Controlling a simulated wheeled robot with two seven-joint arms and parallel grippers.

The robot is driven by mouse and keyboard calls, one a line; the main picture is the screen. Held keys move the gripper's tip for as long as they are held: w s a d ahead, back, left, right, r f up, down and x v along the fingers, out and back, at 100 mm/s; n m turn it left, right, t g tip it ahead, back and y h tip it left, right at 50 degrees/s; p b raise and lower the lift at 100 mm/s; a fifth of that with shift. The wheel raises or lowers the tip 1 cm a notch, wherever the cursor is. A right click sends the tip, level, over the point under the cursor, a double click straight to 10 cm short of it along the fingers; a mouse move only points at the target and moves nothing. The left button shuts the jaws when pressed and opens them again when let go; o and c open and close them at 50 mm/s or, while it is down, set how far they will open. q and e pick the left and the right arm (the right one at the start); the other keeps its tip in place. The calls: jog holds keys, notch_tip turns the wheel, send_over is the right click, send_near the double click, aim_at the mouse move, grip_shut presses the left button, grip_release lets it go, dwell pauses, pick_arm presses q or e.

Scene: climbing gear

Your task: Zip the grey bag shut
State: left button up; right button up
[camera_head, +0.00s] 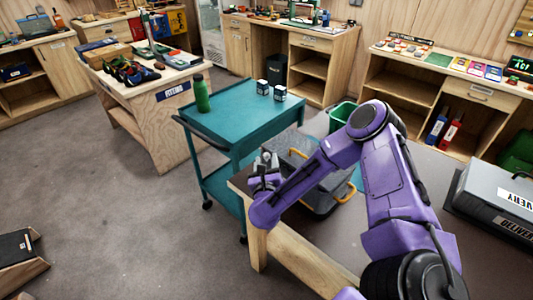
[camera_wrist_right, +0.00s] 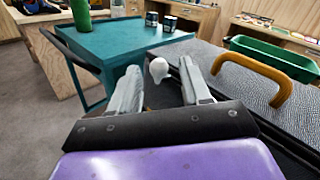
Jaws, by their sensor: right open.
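The grey bag (camera_head: 298,152) stands on the near table, partly hidden behind my purple right arm. In the right wrist view its textured grey top (camera_wrist_right: 225,62) carries an orange handle (camera_wrist_right: 255,76), with a dark strip along its left side. A small white rounded knob (camera_wrist_right: 158,68), seemingly the zip pull, stands between the two fingers of my right gripper (camera_wrist_right: 160,82). The fingers are spread with a gap on each side of the knob. In the head view the right gripper (camera_head: 265,168) is at the bag's left end. My left gripper is not in view.
A teal cart (camera_head: 240,115) stands just beyond, with a green bottle (camera_head: 201,93) and two small dark-and-white cans (camera_head: 271,89) on top. A green bin (camera_head: 342,115) is behind the bag. A grey case (camera_head: 495,195) lies at the right of the table.

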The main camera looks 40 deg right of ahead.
aim_at(262, 156)
jog(key=shift+x, duration=1.05)
jog(key=shift+a, duration=0.1)
grip_shut()
jog(key=shift+w+a+f+b, duration=0.1)
jog(key=shift+w+f+b, duration=0.05)
jog(key=shift+w+b, duration=0.9)
jog(key=shift+s, duration=0.1)
grip_release()
